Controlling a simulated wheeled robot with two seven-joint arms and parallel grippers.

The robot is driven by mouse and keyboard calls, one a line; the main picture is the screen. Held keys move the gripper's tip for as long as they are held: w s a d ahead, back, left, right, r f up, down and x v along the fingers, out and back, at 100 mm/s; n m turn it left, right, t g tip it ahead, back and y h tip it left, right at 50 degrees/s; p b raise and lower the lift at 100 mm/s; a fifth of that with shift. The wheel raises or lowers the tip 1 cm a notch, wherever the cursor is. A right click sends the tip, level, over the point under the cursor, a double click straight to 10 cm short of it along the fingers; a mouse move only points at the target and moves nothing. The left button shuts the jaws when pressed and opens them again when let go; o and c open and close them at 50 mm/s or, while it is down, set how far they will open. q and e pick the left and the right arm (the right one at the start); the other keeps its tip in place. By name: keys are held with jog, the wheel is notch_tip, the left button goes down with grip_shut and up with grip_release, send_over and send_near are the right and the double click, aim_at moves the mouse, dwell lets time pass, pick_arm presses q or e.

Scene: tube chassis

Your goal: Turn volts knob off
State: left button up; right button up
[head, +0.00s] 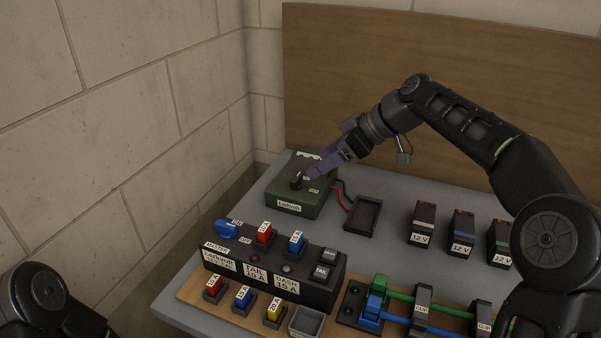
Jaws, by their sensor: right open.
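A dark green box (304,203) with a meter scale on its top stands at the back left of the grey bench. A small black knob (296,181) sits on its top, with small white labels near it; their words are too small to read. My right gripper (308,178), with purple fingers, reaches in from the right and is open. Its fingertips are just beside the knob, over the box; I cannot tell whether they touch it. Of my left arm only a dark part shows at the lower left corner; its gripper is out of view.
A black panel (320,294) with a blue rotary switch (227,229), fuses and rockers lies in front. An empty black tray (363,216) is right of the box, joined by wires. Several 12 V batteries (462,234) stand further right. A brick wall rises at left.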

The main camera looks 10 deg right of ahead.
aim_at(298, 177)
jog(key=x, duration=0.7)
jog(key=shift+w+a+f, duration=0.15)
jog(key=shift+a+f, duration=0.1)
grip_shut()
dwell(0.5)
